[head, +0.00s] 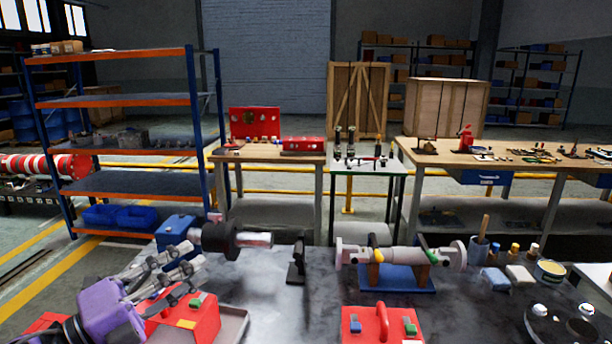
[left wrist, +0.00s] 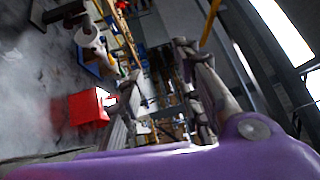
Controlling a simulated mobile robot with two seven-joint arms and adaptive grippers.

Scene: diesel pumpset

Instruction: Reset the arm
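My left gripper (head: 190,257) is in the lower left of the head view. Its purple body is low and its grey fingers point up and to the right, spread apart with nothing between them. It is above and beside a red box (head: 207,318) at the bench's left end. In the left wrist view the two fingers of the left gripper (left wrist: 162,75) also stand apart, with only distant background between them. My right gripper is in neither view.
The grey bench (head: 290,310) carries a blue and black motor unit (head: 220,240), a pale cylinder assembly (head: 402,256) on a blue stand, another red box (head: 380,325) and several small containers at right. A blue-orange shelf (head: 125,100) stands back left.

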